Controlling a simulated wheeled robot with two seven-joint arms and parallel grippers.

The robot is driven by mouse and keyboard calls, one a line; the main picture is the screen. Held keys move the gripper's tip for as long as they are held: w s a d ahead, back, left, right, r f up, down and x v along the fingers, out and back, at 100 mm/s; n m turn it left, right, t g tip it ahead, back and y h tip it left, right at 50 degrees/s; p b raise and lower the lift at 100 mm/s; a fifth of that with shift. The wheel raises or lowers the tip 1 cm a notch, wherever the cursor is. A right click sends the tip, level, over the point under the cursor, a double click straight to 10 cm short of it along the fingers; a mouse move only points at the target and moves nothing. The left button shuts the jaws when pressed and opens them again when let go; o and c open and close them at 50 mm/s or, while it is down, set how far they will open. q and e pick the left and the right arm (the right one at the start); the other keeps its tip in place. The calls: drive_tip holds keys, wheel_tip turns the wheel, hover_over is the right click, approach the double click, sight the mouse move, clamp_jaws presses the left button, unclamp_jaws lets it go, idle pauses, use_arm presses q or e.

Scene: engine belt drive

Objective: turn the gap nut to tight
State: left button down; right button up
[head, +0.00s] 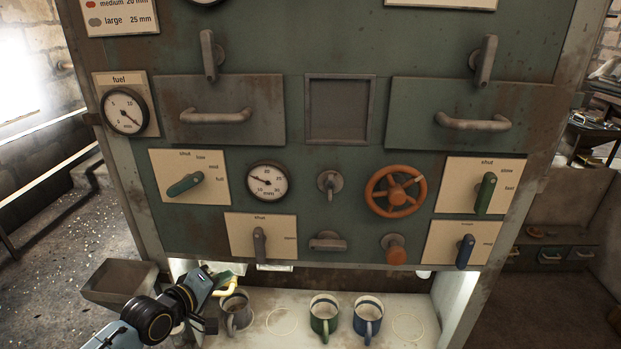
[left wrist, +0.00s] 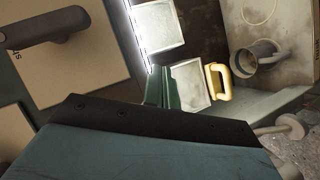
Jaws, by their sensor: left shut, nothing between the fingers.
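I cannot tell for sure which fitting is the gap nut, as most small labels are unreadable. A blue lever (head: 466,251) stands near upright on a cream plate at the lower right of the green panel. A grey lever (head: 259,245) stands upright on another cream plate at lower left. My left gripper (head: 212,279) is below that plate, shut and empty, apart from both levers. In the left wrist view its fingers (left wrist: 162,88) are together, and a grey lever on a cream plate (left wrist: 50,28) shows at upper left. My right gripper is not in view.
A grey mug (head: 236,312), a green mug (head: 324,316) and a blue mug (head: 367,318) stand on the pale shelf. A yellow handle (left wrist: 217,82) is close to the left gripper. A grey tray (head: 119,282) is left. An orange wheel (head: 396,191) juts from the panel.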

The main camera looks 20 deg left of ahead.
use_arm(q)
drive_tip(key=d+r+t+h, duration=0.1)
drive_tip(key=d+r+h, duration=0.1)
drive_tip(key=r, duration=0.5)
drive_tip(key=d+r+t+h, duration=0.1)
drive_tip(key=d+r, duration=0.2)
drive_tip(key=r, duration=0.5)
drive_tip(key=h, duration=0.4)
approach(330, 187)
drive_tip(key=s+a+r, duration=0.2)
drive_tip(key=s+a, duration=0.2)
drive_tip(key=a, duration=0.2)
drive_tip(key=shift+n, duration=0.3)
drive_tip(key=x, duration=0.3)
drive_tip(key=p+x, duration=0.1)
drive_tip(key=x, duration=0.2)
drive_tip(key=p+x, duration=0.1)
drive_tip(key=x, duration=0.2)
drive_tip(key=shift+w+a, duration=0.15)
drive_tip(key=shift+w, duration=0.2)
drive_tip(key=d, duration=0.1)
drive_tip(key=w+d, duration=0.1)
drive_tip(key=d, duration=0.1)
drive_tip(key=shift+w+d+f+p, duration=0.1)
drive_tip(key=shift+p, duration=0.3)
drive_tip(key=shift+w+d+f, duration=0.1)
drive_tip(key=shift+d, duration=0.35)
